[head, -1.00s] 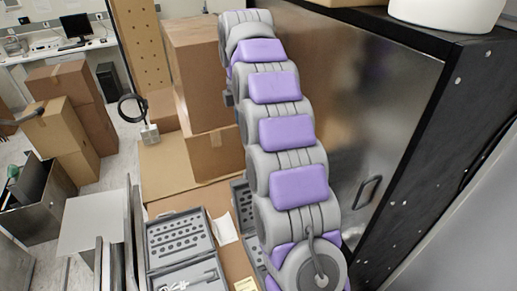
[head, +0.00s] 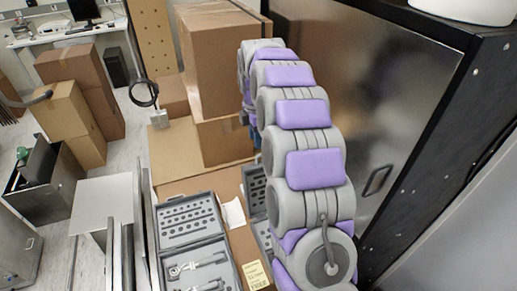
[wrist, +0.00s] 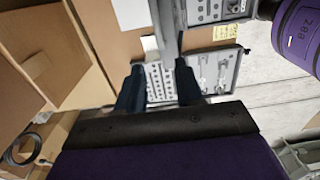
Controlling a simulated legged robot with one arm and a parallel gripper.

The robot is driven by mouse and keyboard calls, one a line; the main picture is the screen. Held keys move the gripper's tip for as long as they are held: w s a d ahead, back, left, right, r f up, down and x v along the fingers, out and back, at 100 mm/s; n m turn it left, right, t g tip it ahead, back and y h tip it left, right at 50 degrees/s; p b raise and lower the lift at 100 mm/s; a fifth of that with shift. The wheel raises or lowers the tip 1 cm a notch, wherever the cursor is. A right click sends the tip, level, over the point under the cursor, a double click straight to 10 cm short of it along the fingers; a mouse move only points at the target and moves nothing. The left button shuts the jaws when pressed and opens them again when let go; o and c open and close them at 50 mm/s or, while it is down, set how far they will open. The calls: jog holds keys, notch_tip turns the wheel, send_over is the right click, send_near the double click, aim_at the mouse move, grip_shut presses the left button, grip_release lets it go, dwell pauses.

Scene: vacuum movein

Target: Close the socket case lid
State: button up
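An open grey socket case lies at the bottom of the head view, its lid (head: 188,218) with rows of holes folded back and its base (head: 208,266) holding metal tools. A second grey case (head: 257,198) beside it is mostly hidden behind my arm. In the wrist view one open case (wrist: 160,80) lies beyond my gripper (wrist: 158,72), and part of the other (wrist: 215,10) shows at the top. A grey upright panel (wrist: 167,28), perhaps a lid seen edge-on, reaches between my spread dark fingers; contact cannot be told. My gripper is hidden in the head view.
Cardboard boxes (head: 225,60) stand behind my arm, and more boxes (head: 85,90) stand at left. A dark cabinet with a metallic door (head: 345,100) is close on the right. A yellow label (head: 257,275) and white paper (head: 233,213) lie between the cases.

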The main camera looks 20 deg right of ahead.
jog(key=f, duration=0.3)
jog(key=shift+s+d+f, duration=0.1)
jog(key=shift+d, duration=0.2)
jog(key=d+f, duration=0.1)
jog(key=d, duration=0.1)
jog(key=d+f+p, duration=0.1)
jog(key=d+f, duration=0.1)
jog(key=shift+d+f, duration=0.1)
jog(key=shift+f, duration=0.05)
jog(key=a, duration=0.3)
jog(key=shift+a, duration=0.35)
jog(key=shift+c, duration=0.5)
jog(key=shift+a, duration=0.35)
jog(key=shift+c, duration=1.6)
jog(key=shift+d, duration=0.35)
jog(key=shift+c, duration=0.6)
jog(key=shift+d, duration=1.4)
grip_shut()
jog(key=shift+a, duration=0.9)
